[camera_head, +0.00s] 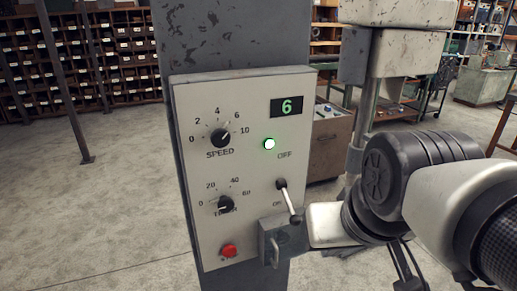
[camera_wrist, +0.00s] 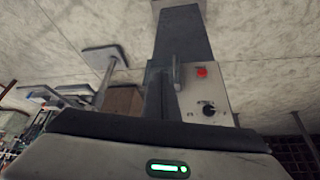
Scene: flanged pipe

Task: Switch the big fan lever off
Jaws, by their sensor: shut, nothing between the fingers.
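The lever (camera_head: 288,200) is on the right side of the grey control panel (camera_head: 205,130). Its dark pivot is at the top and its pale rod slants down and right, toward the ON label, with OFF printed above it. My gripper (camera_head: 272,250) comes from the right and is shut and empty, just below the lever's end. I cannot tell whether they touch. In the wrist view the gripper (camera_wrist: 177,72) is in front of the panel, and the lever cannot be made out.
The panel has a speed dial (camera_head: 221,138), a timer dial (camera_head: 225,204), a red button (camera_head: 229,250), a lit green lamp (camera_head: 269,144) and a display (camera_head: 288,107) reading 6. A dark post (camera_head: 232,35) backs it. A pale machine (camera_head: 405,50) stands behind right. Open floor lies left.

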